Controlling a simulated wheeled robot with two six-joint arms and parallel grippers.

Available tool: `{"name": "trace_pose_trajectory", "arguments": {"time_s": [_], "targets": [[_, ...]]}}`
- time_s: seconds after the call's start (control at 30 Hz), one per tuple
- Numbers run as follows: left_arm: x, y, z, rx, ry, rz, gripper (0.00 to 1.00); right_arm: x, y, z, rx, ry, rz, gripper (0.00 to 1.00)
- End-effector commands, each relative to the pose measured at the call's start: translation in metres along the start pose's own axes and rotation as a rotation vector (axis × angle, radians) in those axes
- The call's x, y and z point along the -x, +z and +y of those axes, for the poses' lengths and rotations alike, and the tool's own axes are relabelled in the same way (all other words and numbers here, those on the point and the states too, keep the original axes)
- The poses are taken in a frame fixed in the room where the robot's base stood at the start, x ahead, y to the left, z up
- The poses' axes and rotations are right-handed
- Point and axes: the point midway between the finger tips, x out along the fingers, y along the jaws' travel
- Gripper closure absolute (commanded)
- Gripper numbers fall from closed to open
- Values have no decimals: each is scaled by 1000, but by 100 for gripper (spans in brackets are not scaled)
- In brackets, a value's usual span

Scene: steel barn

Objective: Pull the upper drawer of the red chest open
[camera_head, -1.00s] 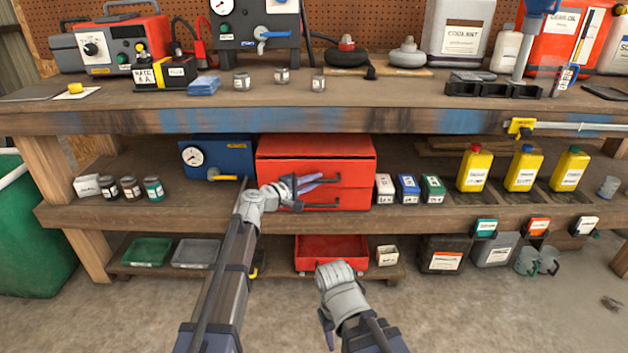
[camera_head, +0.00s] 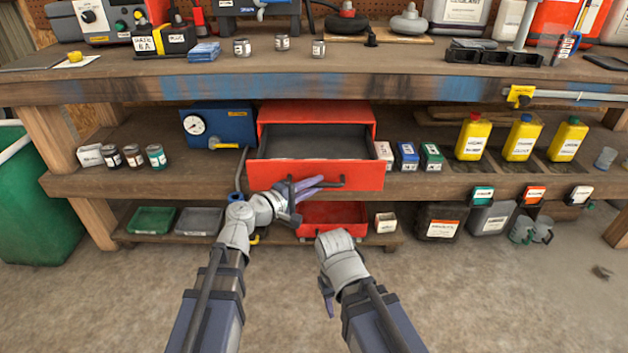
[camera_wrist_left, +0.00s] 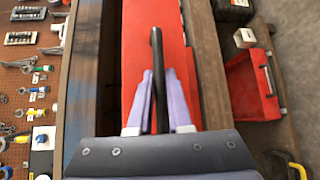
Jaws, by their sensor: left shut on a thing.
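The red chest (camera_head: 314,112) stands on the bench's middle shelf. Its upper drawer (camera_head: 267,179) is pulled out towards me, and its dark grey inside shows empty. My left gripper (camera_head: 312,186) is at the drawer's front, shut on the dark bar handle (camera_head: 334,185). In the left wrist view the handle (camera_wrist_left: 156,60) runs between the two purple-grey fingers (camera_wrist_left: 154,108). The lower part of the chest is hidden behind the open drawer. My right gripper (camera_head: 327,298) hangs low in front of the bench, away from the chest; its fingers are mostly hidden behind its wrist.
A blue gauge box (camera_head: 225,124) stands left of the chest. Small white, blue and green boxes (camera_head: 407,155) stand close on its right. A red open tray (camera_head: 333,217) sits on the low shelf beneath the drawer. The floor in front is clear.

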Motion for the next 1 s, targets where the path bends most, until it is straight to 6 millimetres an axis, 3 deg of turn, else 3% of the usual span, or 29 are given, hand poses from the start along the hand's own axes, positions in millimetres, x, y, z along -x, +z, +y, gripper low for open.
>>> {"name": "trace_pose_trajectory", "arguments": {"time_s": [0.2,0.23,0.5,0.77,1.0], "targets": [[0,-1,0,-1,0,2,100,0,0,0,0,0,0,50],[0,-1,0,-1,0,2,80,0,0,0,0,0,0,50],[0,-1,0,0,0,1,53,0,0,0,0,0,0,50],[3,0,0,0,0,1,53,1,0,0,0,0,0,50],[38,1,1,1,0,4,53,6,0,1,1,0,0,50]]}}
